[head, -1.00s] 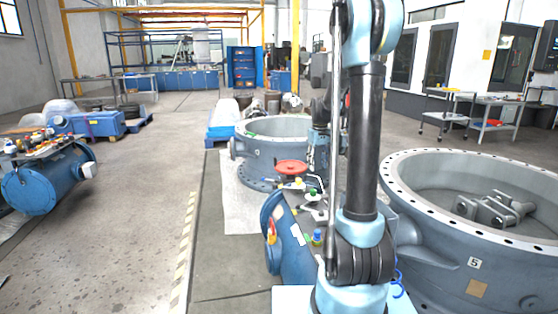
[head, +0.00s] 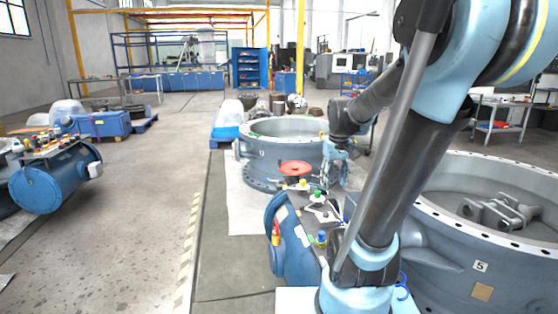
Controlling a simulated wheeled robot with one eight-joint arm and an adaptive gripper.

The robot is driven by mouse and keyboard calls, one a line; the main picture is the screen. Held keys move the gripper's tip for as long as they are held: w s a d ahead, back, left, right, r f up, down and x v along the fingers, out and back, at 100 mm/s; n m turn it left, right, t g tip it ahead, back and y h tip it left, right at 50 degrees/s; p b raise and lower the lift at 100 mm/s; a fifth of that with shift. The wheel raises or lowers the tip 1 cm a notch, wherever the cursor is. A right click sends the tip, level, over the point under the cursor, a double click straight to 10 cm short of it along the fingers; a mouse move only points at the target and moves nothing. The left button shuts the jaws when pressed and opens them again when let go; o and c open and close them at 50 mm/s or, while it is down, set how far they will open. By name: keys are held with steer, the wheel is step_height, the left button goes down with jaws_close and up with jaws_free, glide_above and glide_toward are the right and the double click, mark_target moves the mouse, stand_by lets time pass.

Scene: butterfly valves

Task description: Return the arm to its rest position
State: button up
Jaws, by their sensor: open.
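My arm (head: 395,170) rises from its blue base at the lower right of the head view, leans to the right and bends back at a large elbow at the top right. Its forearm reaches down and left to my gripper (head: 338,172), which hangs open near the middle of the view. The fingertips are small and hard to make out. I see nothing held in it.
A blue cylinder (head: 290,243) with coloured knobs stands just left of my arm's base. A large grey valve body (head: 440,262) fills the lower right. Another blue cylinder (head: 55,180) is at the far left. The floor (head: 130,220) between is open.

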steer(key=s+f+m, duration=0.1)
steer(key=s+f, duration=0.3)
steer(key=s, duration=0.4)
steer(key=s+f+m, duration=0.1)
steer(key=s+f, duration=0.4)
steer(key=s, duration=0.2)
steer(key=shift+s+t, duration=0.4)
steer(key=shift+w+f, duration=0.15)
steer(key=shift+w, duration=0.3)
